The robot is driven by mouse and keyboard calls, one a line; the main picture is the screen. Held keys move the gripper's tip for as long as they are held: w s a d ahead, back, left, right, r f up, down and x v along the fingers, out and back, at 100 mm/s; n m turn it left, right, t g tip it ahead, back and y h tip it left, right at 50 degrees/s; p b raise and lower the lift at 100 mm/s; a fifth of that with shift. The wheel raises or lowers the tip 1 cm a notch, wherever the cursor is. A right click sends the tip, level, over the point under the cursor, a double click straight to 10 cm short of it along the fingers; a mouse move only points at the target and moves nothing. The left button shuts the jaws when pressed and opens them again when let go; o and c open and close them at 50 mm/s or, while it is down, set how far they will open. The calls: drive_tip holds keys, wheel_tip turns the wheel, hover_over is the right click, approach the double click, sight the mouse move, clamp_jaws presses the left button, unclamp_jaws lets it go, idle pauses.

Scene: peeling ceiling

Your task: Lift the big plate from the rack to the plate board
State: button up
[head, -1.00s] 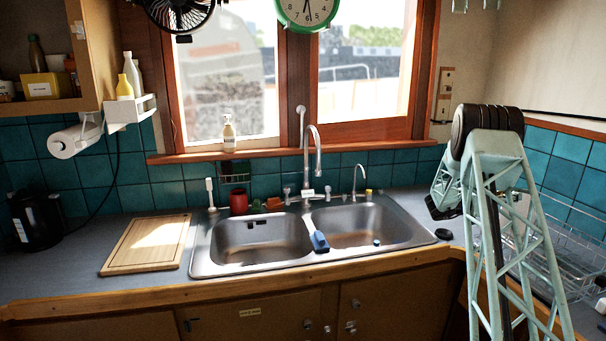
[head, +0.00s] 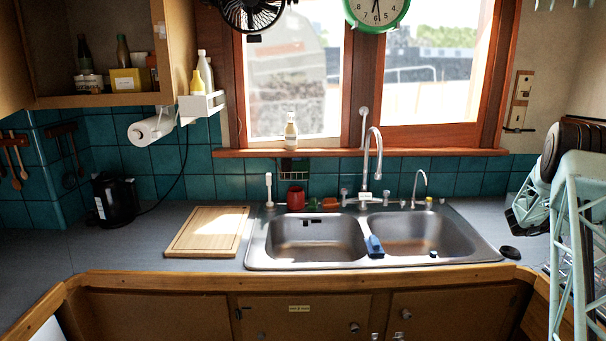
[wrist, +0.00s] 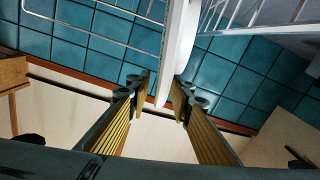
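Whether the plate still touches the rack cannot be told. White wires of the rack (wrist: 121,41) show beside the plate. In the head view my arm stands at the right edge; the gripper and plate are out of sight there. A light wooden board (head: 207,231) lies flat and bare on the counter, left of the sink.
A double steel sink (head: 316,243) with tall taps sits right of the board, with a blue brush (head: 375,246) on its divider. A black kettle (head: 114,200) stands left of the board. A wall cabinet (head: 101,100) and paper roll (head: 151,130) hang above.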

drive_tip(key=shift+c, duration=0.9)
clamp_jaws()
drive_tip(key=shift+r, duration=0.15)
wheel_tip(320, 180, up, 13)
drive_tip(key=p, duration=0.6)
idle(1.2)
idle(0.4)
drive_tip(key=shift+s, duration=0.1)
idle(0.3)
